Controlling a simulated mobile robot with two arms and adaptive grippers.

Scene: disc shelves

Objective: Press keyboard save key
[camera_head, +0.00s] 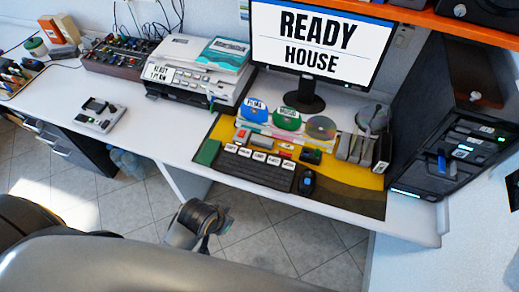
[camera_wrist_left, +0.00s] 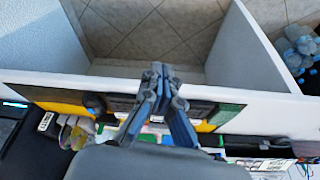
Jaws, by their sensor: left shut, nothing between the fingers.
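A dark keyboard (camera_head: 258,172) lies on the yellow and black desk mat, near the desk's front edge. White labels stand along its back edge, too small to read surely, so I cannot tell which key is save. My left gripper (camera_wrist_left: 160,75) is shut and empty in the left wrist view. Its fingers lie across the desk's front edge and the floor there, and the gripper hides most of the keyboard. In the head view a grey end of my arm shows in front of the desk, below and left of the keyboard, apart from it. My right gripper is not in view.
A mouse (camera_head: 307,182) sits right of the keyboard, and a green block (camera_head: 208,152) left of it. Behind are discs in stands (camera_head: 287,118) and a monitor (camera_head: 318,45) reading "READY HOUSE". A printer (camera_head: 200,72) stands left, a black tower (camera_head: 455,120) right.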

